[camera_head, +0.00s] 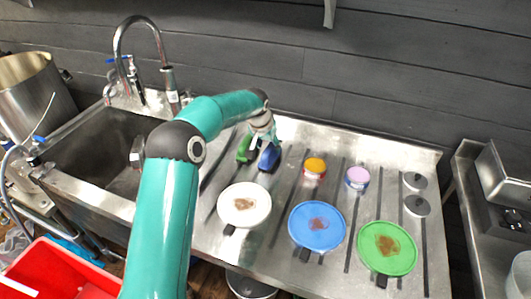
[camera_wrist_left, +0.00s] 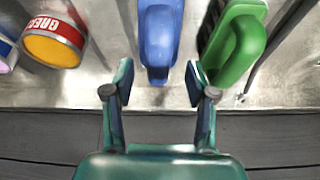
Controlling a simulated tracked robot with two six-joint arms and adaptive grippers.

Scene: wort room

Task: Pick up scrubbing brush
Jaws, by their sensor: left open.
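Two brush-like things lie side by side at the back of the steel drainboard (camera_head: 225,262). The green brush (camera_wrist_left: 232,45) is just beyond the right finger. I cannot tell the gripper's height above them. My right gripper is not in view.
A white plate (camera_head: 243,204), a blue plate (camera_head: 317,240) and a green plate (camera_head: 388,262), all stained, lie along the front. An orange-lidded tin (camera_head: 314,169) and a purple-lidded tin (camera_head: 357,178) stand right of the brushes. The sink (camera_head: 95,150) is left; a dark wall is behind.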

